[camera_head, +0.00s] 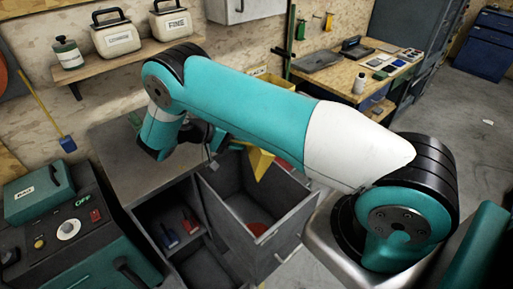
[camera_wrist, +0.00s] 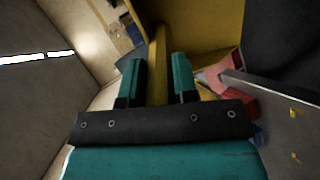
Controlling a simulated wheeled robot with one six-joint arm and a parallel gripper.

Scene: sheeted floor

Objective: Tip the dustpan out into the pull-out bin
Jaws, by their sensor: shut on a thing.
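The yellow dustpan (camera_head: 261,162) hangs over the open grey pull-out bin (camera_head: 226,222), tilted, near the bin's back edge. In the wrist view the dustpan (camera_wrist: 205,30) stretches ahead, its handle between my two teal fingers. My gripper (camera_wrist: 157,78) is shut on that handle. In the head view my forearm and wrist hide most of the gripper. I cannot see whether anything lies in the pan. A red thing (camera_head: 257,229) lies inside the bin.
A grey cabinet with an open compartment (camera_head: 168,225) stands left of the bin, holding small red and blue things. A teal machine (camera_head: 70,235) is at the lower left. A shelf with canisters (camera_head: 115,35) is on the wall. A workbench (camera_head: 350,75) stands behind.

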